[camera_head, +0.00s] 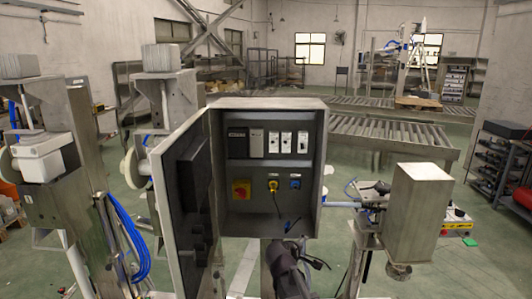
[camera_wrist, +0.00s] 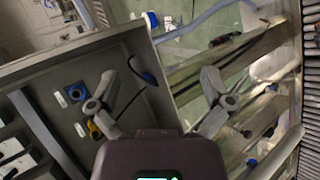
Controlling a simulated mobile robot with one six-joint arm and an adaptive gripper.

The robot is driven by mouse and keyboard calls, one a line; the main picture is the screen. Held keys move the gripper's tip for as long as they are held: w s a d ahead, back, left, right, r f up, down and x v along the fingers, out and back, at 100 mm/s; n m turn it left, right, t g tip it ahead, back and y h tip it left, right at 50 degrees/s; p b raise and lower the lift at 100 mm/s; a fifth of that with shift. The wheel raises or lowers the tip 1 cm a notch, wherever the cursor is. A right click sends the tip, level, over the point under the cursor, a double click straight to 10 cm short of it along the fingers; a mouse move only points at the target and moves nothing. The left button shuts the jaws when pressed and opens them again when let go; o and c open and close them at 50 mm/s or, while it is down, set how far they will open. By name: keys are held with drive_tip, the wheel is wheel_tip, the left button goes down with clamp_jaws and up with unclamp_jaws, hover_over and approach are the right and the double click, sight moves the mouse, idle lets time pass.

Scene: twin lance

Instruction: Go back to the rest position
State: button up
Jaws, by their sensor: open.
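My gripper (camera_wrist: 159,76) is open and empty in the wrist view, its two grey fingers spread apart. The left finger overlaps the view of the grey electrical cabinet (camera_wrist: 110,60), and the right one shows against the background floor and metal frames. In the head view my dark arm end (camera_head: 288,270) is in front of the cabinet's lower part (camera_head: 262,150). The cabinet door (camera_head: 185,200) stands open to the left. Inside are a yellow connector (camera_head: 272,185) with a hanging cable and a blue connector (camera_head: 295,183); the wrist view shows a loose dark cable (camera_wrist: 133,100) too.
A red-and-yellow switch (camera_head: 241,189) sits inside the cabinet. A metal box on a stand (camera_head: 418,212) is close on the right. Metal machine posts with blue hoses (camera_head: 128,240) stand on the left. A roller conveyor (camera_head: 385,135) lies behind. Green floor shows farther right.

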drive_tip(key=s+d+f+m+g+y, duration=0.1)
drive_tip(key=s+f+m+g+y, duration=0.1)
drive_tip(key=s, duration=0.5)
drive_tip(key=s+d+f+m+g+y, duration=0.2)
drive_tip(key=s+f+m+g, duration=0.1)
drive_tip(key=s, duration=0.4)
drive_tip(key=s+d+f+m+g+y, duration=0.2)
drive_tip(key=s+f+m+g, duration=0.1)
drive_tip(key=s+m, duration=0.3)
drive_tip(key=shift+s+f+g, duration=0.35)
drive_tip(key=shift+s+g, duration=0.35)
drive_tip(key=shift+g, duration=0.1)
drive_tip(key=c, duration=0.6)
